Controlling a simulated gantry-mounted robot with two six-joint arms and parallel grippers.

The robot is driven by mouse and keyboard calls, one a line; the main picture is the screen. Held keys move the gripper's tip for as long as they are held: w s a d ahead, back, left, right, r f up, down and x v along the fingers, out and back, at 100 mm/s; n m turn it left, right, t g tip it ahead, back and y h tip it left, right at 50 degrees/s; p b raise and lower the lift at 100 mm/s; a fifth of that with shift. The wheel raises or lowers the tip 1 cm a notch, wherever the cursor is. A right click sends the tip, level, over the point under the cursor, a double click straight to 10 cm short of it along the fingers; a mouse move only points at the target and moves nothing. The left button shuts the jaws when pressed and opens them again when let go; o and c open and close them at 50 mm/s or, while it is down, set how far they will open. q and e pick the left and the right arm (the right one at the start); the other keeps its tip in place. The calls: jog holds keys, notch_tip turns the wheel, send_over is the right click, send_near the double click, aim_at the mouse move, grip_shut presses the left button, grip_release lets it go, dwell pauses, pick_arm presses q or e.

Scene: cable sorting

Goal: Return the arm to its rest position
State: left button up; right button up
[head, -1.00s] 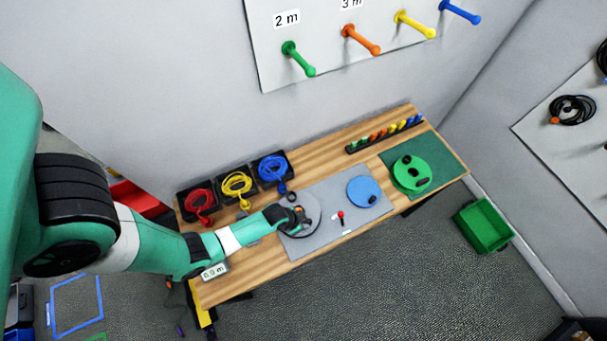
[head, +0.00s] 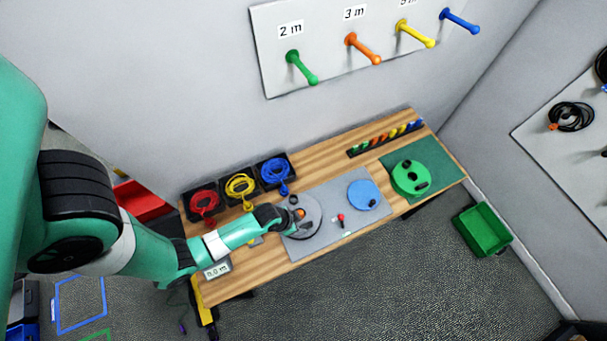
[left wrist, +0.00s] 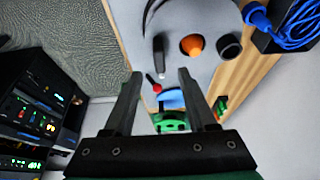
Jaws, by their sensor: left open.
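My left arm (head: 235,233) comes in from the left over the wooden table. Its gripper (head: 298,214) is above the grey round disc (head: 315,222) on the grey mat. In the left wrist view my left gripper (left wrist: 158,90) has its two fingers spread wide with nothing between them. The grey disc (left wrist: 200,22) there carries an orange peg (left wrist: 192,45) and a dark round knob (left wrist: 229,45), apart from the fingers. My right gripper does not show.
Coiled red (head: 205,200), yellow (head: 240,186) and blue (head: 274,171) cables lie in black trays along the table's back. A blue disc (head: 363,194) and a green reel (head: 410,178) lie to the right. Coloured pegs (head: 364,48) stick out from the wall board. A green bin (head: 483,229) stands on the floor.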

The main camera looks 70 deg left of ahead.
pick_arm(q)
jog(key=p+v, duration=0.3)
jog(key=v, duration=0.2)
jog(key=shift+r+p, duration=0.3)
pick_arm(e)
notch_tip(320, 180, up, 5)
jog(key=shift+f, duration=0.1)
